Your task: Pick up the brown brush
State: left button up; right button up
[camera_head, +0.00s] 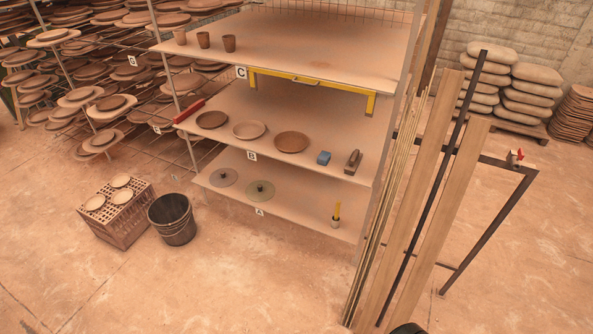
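A brown block-shaped object with a darker side (353,161), which looks like the brown brush, sits at the right end of the middle shelf (270,115). It stands just right of a small blue block (323,158), with a gap between them. Neither of my grippers can be made out. A small dark rounded shape (408,328) cuts into the bottom edge, and I cannot tell what it is.
Three brown dishes (292,142) and a red bar (189,111) share the middle shelf. A yellow frame (312,82) hangs above. Tall planks (440,215) and rods lean right of the shelves. A black bucket (172,219) and crate (117,222) stand left; the front floor is clear.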

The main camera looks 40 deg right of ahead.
aim_at(351, 168)
jog(key=u, duration=0.4)
jog(key=i, duration=2.1)
jog(key=z, duration=0.75)
jog(key=i, duration=1.1)
jog(key=z, duration=0.8)
